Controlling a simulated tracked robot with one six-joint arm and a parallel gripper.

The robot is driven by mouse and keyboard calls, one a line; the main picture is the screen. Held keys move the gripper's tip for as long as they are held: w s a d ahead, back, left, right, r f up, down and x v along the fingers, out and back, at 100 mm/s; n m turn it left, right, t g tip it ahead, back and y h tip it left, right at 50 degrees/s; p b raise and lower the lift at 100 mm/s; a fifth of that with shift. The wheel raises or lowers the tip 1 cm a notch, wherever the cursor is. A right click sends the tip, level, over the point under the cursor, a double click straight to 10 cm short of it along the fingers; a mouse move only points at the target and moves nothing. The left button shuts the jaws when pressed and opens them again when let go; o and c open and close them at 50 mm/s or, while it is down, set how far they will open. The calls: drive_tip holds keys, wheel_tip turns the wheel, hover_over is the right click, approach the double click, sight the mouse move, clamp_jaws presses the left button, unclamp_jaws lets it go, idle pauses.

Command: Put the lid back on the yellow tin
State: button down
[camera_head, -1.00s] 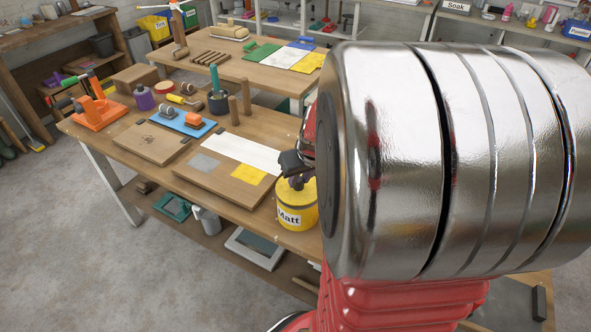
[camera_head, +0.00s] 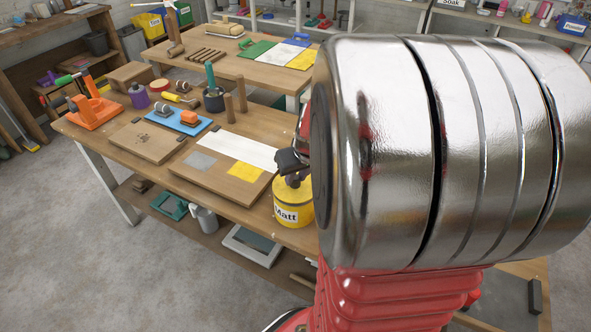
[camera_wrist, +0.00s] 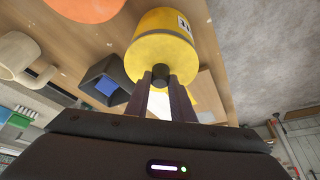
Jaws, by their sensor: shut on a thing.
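The yellow tin (camera_head: 292,208), labelled "Matt", stands upright at the front right edge of the near workbench in the head view. My gripper (camera_head: 292,168) is directly above it, partly hidden behind my own arm. In the wrist view my gripper (camera_wrist: 160,88) has its two fingers shut on the dark knob (camera_wrist: 160,74) of the yellow lid (camera_wrist: 160,58). The lid lies in line with the tin (camera_wrist: 170,22), over its top. I cannot tell whether it is fully seated or slightly raised, as no clear gap shows.
The workbench (camera_head: 215,208) carries a board with white and yellow sheets (camera_head: 246,175) left of the tin. Beyond stand a dark pot (camera_head: 213,98), wooden pegs, a blue tray (camera_head: 178,122) and an orange tool (camera_head: 95,108). A dark square container (camera_wrist: 104,86) shows in the wrist view.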

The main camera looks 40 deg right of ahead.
drive_tip(key=c, duration=1.5)
unclamp_jaws()
drive_tip(key=shift+o, duration=0.2)
drive_tip(key=shift+o, duration=0.6)
drive_tip(key=o, duration=0.4)
drive_tip(key=shift+s, duration=0.1)
drive_tip(key=shift+c, duration=0.2)
drive_tip(key=shift+s+r, duration=0.1)
drive_tip(key=shift+r, duration=3.4)
